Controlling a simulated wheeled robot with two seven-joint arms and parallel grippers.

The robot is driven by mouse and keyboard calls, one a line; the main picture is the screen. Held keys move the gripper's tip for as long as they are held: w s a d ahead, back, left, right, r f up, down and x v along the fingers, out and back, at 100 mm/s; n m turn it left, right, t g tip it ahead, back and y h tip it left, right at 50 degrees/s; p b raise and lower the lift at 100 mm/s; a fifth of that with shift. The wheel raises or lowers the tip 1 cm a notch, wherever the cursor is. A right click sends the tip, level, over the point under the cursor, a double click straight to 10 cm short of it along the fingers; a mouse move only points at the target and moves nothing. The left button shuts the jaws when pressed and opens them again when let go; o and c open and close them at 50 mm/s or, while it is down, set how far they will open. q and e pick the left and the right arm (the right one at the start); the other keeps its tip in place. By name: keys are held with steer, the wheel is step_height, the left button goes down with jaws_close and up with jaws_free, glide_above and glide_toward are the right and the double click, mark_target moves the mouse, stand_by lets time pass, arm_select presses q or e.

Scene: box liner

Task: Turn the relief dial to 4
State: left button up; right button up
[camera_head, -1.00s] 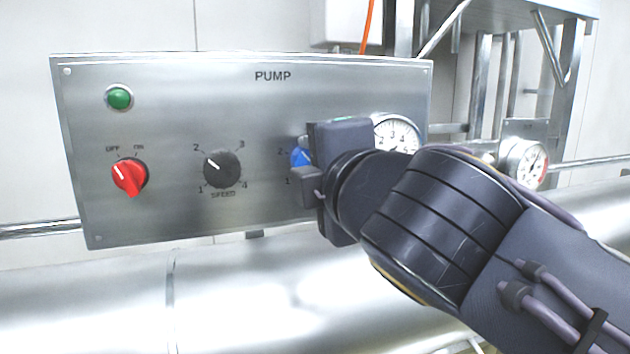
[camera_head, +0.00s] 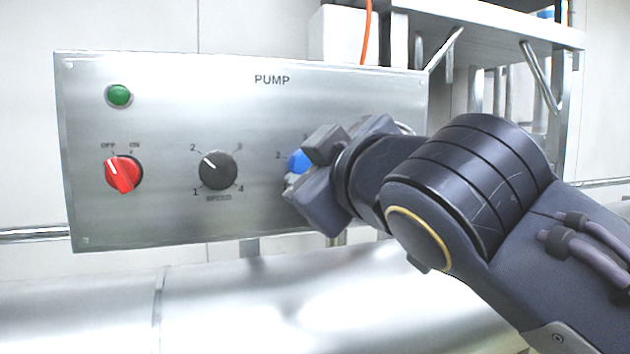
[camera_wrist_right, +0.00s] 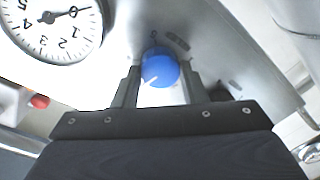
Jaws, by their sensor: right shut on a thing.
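The blue relief dial (camera_head: 297,162) is on the right part of the steel PUMP panel (camera_head: 150,225), mostly covered by my right gripper in the head view. In the right wrist view the blue dial (camera_wrist_right: 160,68) shows between the two fingers, with a white pointer mark on its face. My right gripper (camera_head: 306,165) is shut on the dial and rolled at a tilt against the panel. A "2" shows left of the dial; its other numbers and its label are hidden or unreadable. My left gripper is not in view.
A black speed dial (camera_head: 218,171), a red off/on switch (camera_head: 123,174) and a green lamp (camera_head: 118,95) are on the panel to the left. A white gauge (camera_wrist_right: 50,25) sits close to the gripper. A large steel pipe (camera_head: 240,300) runs below the panel.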

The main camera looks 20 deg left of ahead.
steer(key=shift+f+m+y+b, duration=0.15)
steer(key=shift+m+b, duration=1)
steer(key=shift+m, duration=1.35)
steer(key=shift+m+y+b, duration=0.15)
steer(key=shift+m+b, duration=1)
steer(key=shift+m, duration=1.35)
steer(key=shift+t, duration=0.3)
steer(key=o, duration=1)
steer(key=shift+c, duration=0.2)
steer(key=b+v, duration=0.1)
steer(key=v, duration=0.6)
steer(key=shift+s+d+b, duration=0.25)
steer(key=shift+b, duration=0.05)
